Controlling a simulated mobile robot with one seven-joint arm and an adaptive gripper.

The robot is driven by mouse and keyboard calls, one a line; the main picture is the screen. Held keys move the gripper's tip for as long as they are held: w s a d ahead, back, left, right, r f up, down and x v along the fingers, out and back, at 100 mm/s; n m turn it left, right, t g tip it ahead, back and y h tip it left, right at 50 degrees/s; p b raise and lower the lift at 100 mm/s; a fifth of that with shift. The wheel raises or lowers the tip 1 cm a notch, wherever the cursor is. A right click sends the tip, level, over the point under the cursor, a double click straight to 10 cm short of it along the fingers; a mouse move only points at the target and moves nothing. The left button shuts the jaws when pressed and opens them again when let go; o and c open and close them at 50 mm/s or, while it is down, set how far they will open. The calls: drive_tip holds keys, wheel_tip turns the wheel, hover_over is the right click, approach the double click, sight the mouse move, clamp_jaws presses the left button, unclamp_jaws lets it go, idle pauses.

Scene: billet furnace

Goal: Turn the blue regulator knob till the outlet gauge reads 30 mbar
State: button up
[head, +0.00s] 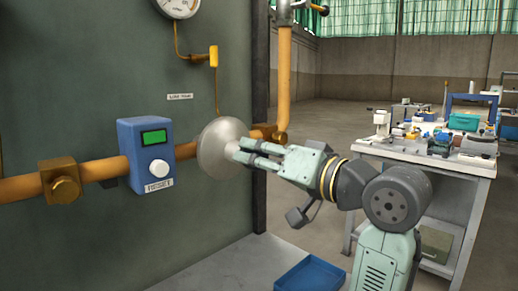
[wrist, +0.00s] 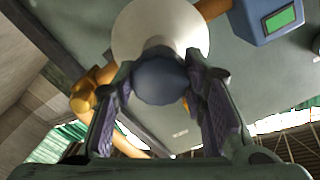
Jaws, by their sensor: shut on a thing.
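The blue regulator knob (wrist: 160,80) is between the fingers of my gripper (wrist: 159,88) in the wrist view, on the front of a pale round regulator body. The same body (head: 220,147) shows in the head view as a grey disc on the orange pipe; there the knob is hidden by the fingers. My gripper (head: 244,153) comes in from the right and is shut on the knob. A round white gauge (head: 178,5) sits above on the panel, cut by the top edge. Its reading cannot be made out.
A blue box (head: 146,155) with a green screen and white reset button is on the pipe left of the regulator. A brass fitting (head: 60,180) is further left. A blue tray (head: 309,276) lies below. A cluttered workbench (head: 430,157) stands at right.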

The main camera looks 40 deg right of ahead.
drive_tip(key=shift+m+p, duration=1.35)
drive_tip(key=shift+m, duration=0.95)
drive_tip(key=shift+d, duration=0.1)
drive_tip(key=o, duration=1.2)
drive_tip(key=shift+c, duration=0.2)
drive_tip(key=shift+s, duration=0.1)
drive_tip(key=s, duration=1.1)
drive_tip(key=shift+s+d, duration=0.4)
